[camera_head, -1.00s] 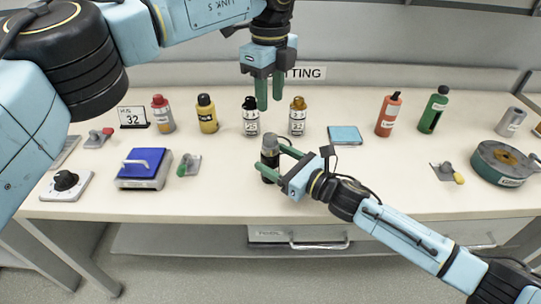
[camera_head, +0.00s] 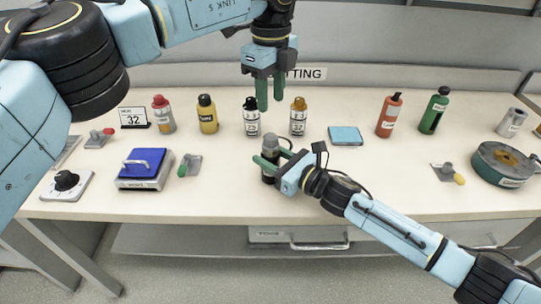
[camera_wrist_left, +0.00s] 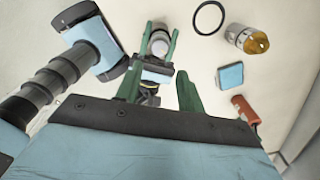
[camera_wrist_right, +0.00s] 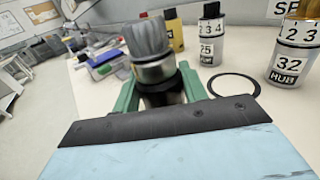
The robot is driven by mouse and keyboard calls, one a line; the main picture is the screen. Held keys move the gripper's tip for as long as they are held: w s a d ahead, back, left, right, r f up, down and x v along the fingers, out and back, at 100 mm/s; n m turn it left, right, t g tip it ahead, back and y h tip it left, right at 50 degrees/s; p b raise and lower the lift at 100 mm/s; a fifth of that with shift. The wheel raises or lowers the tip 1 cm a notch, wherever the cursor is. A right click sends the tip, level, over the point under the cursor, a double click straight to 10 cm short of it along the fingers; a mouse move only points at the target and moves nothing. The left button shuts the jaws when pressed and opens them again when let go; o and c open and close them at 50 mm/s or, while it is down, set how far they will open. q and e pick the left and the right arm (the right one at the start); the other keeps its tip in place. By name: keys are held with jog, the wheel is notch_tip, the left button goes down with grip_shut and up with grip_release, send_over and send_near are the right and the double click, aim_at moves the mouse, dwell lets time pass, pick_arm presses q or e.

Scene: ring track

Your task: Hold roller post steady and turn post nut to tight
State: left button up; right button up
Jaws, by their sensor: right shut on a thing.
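The roller post (camera_head: 268,174) stands upright near the front middle of the bench, dark with a grey ribbed nut (camera_head: 271,144) on top. In the right wrist view the nut (camera_wrist_right: 147,38) rises above the green fingers, and the post body (camera_wrist_right: 162,88) is between them. My right gripper (camera_head: 275,158) is shut on the post from the right. My left gripper (camera_head: 270,92) hangs above and behind the post, pointing down, open and empty. Its fingers are apart in the left wrist view, where the post's round top (camera_wrist_left: 157,44) shows beyond them.
Two labelled bottles, 25 (camera_head: 251,118) and 32 (camera_head: 298,118), stand behind the post. A black ring (camera_wrist_right: 235,86) lies near them. A blue pad (camera_head: 345,135) is to the right. A blue-topped block (camera_head: 144,165) and green-handled clamp (camera_head: 188,166) are left.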

pick_arm(q)
jog(key=shift+o, duration=1)
jog(key=shift+s+d+f, duration=0.15)
jog(key=shift+d, duration=0.15)
jog(key=s+d+f+g+h, duration=0.2)
jog(key=s+d+h, duration=0.3)
jog(key=d, duration=0.4)
jog(key=s+d+r+n+g+h, duration=0.25)
jog(key=d+r+n+h, duration=0.25)
jog(key=d+r+h, duration=0.7)
jog(key=w+a+r+n+t+h, duration=0.25)
jog(key=w+a+n+t, duration=0.2)
jog(key=n+t, duration=0.35)
jog(key=w+a+r+n+t+h, duration=0.1)
jog(key=w+a+n+t+h, duration=0.25)
jog(key=a+n+t, duration=0.5)
jog(key=w+a+f+n+t+y, duration=0.35)
jog(key=f+n+y, duration=0.2)
jog(key=n, duration=0.45)
jog(key=w+a+f+n+t+y, duration=0.35)
jog(key=a+n+y, duration=0.2)
jog(key=n, duration=0.45)
jog(key=n+g+h, duration=0.3)
jog(key=n+g, duration=0.6)
send_near(271, 136)
jog(key=x, duration=1)
jog(key=shift+f, duration=0.35)
